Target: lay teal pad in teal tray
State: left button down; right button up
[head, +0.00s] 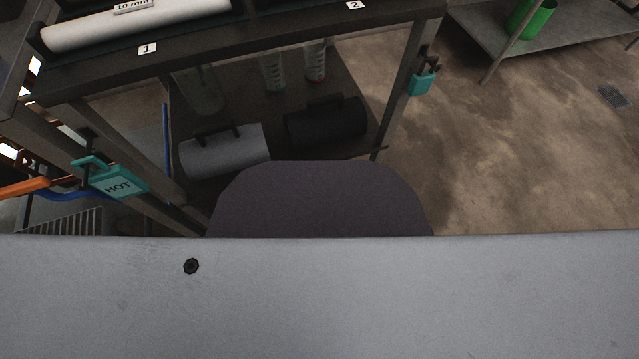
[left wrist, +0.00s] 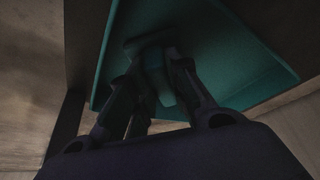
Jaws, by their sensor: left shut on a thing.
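In the left wrist view my left gripper (left wrist: 154,92) is shut on a small teal piece (left wrist: 156,66), which I take to be part of the teal pad. A broad teal surface with a paler raised edge (left wrist: 282,72) lies beyond the fingers and looks like the teal tray. The view is dark, and I cannot tell whether the held piece touches that surface. Neither gripper shows in the head view, and I cannot make out the pad or tray there.
A dark rack has a white roll (head: 135,22) on top. Grey (head: 225,150) and black (head: 327,121) cylinders lie on its lower shelf. Floor at right is open.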

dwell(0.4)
pick_arm(q)
jog(key=c, duration=1.3)
grip_release()
jog(key=shift+f, duration=0.1)
jog(key=shift+r, duration=0.25)
